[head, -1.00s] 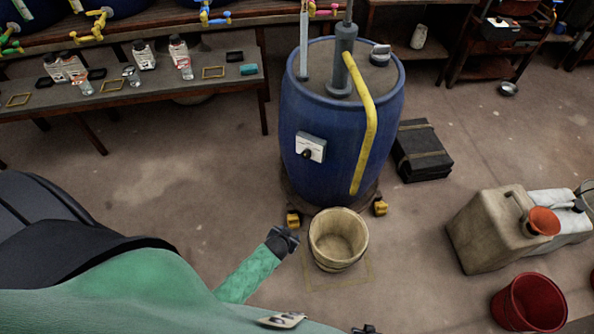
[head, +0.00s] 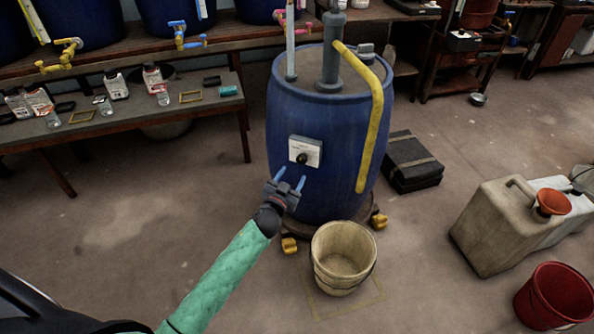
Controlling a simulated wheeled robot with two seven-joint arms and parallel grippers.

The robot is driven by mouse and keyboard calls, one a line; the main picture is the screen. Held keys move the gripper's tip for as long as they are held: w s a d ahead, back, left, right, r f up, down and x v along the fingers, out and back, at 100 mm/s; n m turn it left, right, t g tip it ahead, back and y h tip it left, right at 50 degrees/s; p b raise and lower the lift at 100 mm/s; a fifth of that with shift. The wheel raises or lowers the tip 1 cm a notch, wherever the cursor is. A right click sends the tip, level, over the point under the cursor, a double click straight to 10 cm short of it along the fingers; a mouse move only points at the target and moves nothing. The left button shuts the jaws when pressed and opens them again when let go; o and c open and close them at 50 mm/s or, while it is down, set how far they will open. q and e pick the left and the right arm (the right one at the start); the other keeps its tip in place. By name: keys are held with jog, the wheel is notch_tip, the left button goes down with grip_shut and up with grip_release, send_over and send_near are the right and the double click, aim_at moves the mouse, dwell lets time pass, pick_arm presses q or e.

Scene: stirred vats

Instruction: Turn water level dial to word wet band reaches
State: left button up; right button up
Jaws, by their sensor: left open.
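The water level dial is a black knob (head: 302,158) on a white plate (head: 313,148) on the front of the blue barrel (head: 345,135). Its words are too small to read, and I cannot tell which way the knob points. A pale upright rod (head: 290,45) stands at the left of the barrel's top; I cannot make out a wet band on it. My left gripper (head: 291,178) is open and empty, its two blue-tipped fingers just below and left of the dial in the picture, seemingly apart from it. My right gripper is not in view.
A wooden bucket (head: 343,257) stands on the floor before the barrel. A yellow hose (head: 374,110) hangs down the barrel's right side. A black case (head: 412,160), a beige canister (head: 500,225) and a red bucket (head: 555,295) are to the right. A low bench (head: 215,110) is left.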

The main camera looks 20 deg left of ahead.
aim_at(301, 161)
pick_arm(q)
jog(key=shift+w+d, duration=0.15)
jog(key=shift+w, duration=1.75)
jog(key=shift+w+d, duration=0.1)
jog(key=shift+w, duration=1.75)
jog(key=c, duration=1)
